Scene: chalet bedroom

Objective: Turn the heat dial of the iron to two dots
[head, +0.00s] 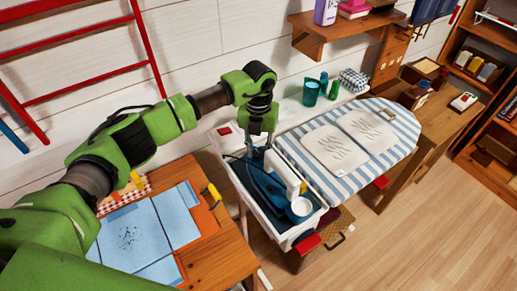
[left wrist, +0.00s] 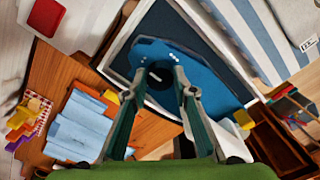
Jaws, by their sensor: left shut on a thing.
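The dark blue iron (head: 258,184) rests in the white-rimmed tray (head: 232,178) at the left end of the ironing board. In the left wrist view the iron (left wrist: 215,85) shows a round dark dial (left wrist: 160,73) with a short white mark. Small white dots lie on the blue body just beyond the dial. My left gripper (head: 257,150) reaches down onto the iron from above. In the left wrist view its fingers (left wrist: 160,80) are shut on the dial, one on each side. Which dots the mark points to is unclear. My right gripper is not in view.
The striped ironing board (head: 297,160) carries pale cloths. A wooden table (head: 222,250) with folded blue cloth (head: 130,238) stands at the left. A white part with a round end (head: 301,206) stands close beside the iron. Green containers (head: 311,92) stand behind. Open floor lies at the lower right.

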